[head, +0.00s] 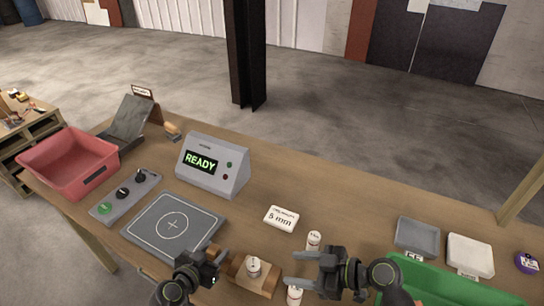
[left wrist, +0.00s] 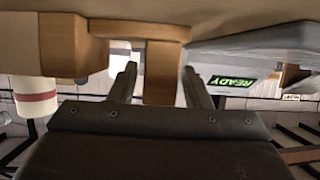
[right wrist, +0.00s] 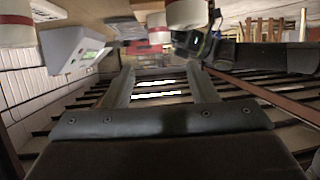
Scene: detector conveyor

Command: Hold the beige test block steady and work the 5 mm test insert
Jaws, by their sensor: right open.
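The beige test block (head: 262,286) sits at the table's front edge in the head view, with a white insert (head: 254,266) upright in its top. My left gripper (head: 219,268) is at the block's left end. In the left wrist view the open fingers (left wrist: 160,85) stand on both sides of a wooden tab (left wrist: 161,72) of the block, with small gaps beside it. My right gripper (head: 290,268) is open and empty to the block's right, fingers pointing left. Two more white inserts stand near it, one behind (head: 313,240) and one in front (head: 294,296).
A "5 mm" card (head: 281,219) lies behind the block. The detector (head: 213,165) reads READY, behind a grey plate (head: 174,226) and a knob panel (head: 125,197). A red bin (head: 68,162) is at left; a green tray (head: 440,283) and small grey (head: 417,237) and white (head: 470,255) trays are at right.

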